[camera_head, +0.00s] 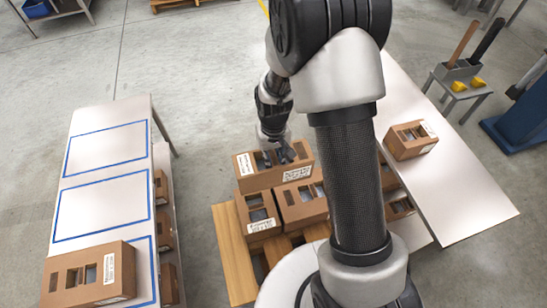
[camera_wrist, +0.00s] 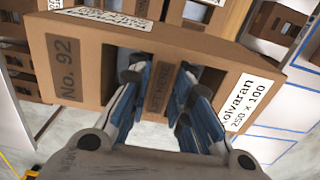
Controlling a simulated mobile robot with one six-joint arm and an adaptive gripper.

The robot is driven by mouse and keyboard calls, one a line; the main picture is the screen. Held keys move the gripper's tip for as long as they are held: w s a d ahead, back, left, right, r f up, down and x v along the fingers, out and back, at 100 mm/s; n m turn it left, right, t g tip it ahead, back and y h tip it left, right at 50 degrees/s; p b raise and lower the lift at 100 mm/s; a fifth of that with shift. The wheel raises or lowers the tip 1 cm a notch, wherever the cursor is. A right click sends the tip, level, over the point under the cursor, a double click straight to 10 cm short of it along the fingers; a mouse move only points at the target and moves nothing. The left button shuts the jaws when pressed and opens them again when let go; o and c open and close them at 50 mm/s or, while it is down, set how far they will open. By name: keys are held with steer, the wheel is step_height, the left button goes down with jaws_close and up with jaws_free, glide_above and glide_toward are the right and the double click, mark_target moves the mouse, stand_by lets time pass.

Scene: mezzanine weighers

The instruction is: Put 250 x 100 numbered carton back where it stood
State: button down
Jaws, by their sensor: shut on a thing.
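The numbered carton (camera_head: 262,181) is brown, with openings in its top. In the wrist view the carton (camera_wrist: 112,62) shows a dark "No. 92" patch and a white label ending in "olvaran 250 x 100". My gripper (camera_head: 279,156) is shut on it, with its fingers (camera_wrist: 160,88) in the top openings. The carton is over the back of the wooden pallet (camera_head: 229,250), behind and partly above other cartons. I cannot tell whether it touches what is under it. Its underside is hidden.
Other brown cartons (camera_head: 301,207) and (camera_head: 258,217) stand on the pallet. The left table (camera_head: 97,154) has blue outlined areas and one carton (camera_head: 90,276); more cartons sit below it. The right table (camera_head: 445,185) holds one carton (camera_head: 410,141). Floor behind the pallet is clear.

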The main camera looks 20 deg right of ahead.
steer(key=shift+f, duration=0.15)
steer(key=shift+s+f+b, duration=0.15)
steer(key=shift+f+b, duration=0.55)
steer(key=shift+f, duration=0.05)
steer(key=shift+f, duration=0.1)
stand_by(0.3)
step_height(320, 180, down, 11)
steer(key=b, duration=0.8)
steer(key=shift+f+b, duration=0.15)
steer(key=shift+b, duration=0.2)
stand_by(0.3)
steer(key=shift+f, duration=0.25)
stand_by(0.3)
steer(key=c, duration=1.4)
jaws_free()
steer(key=shift+r, duration=0.1)
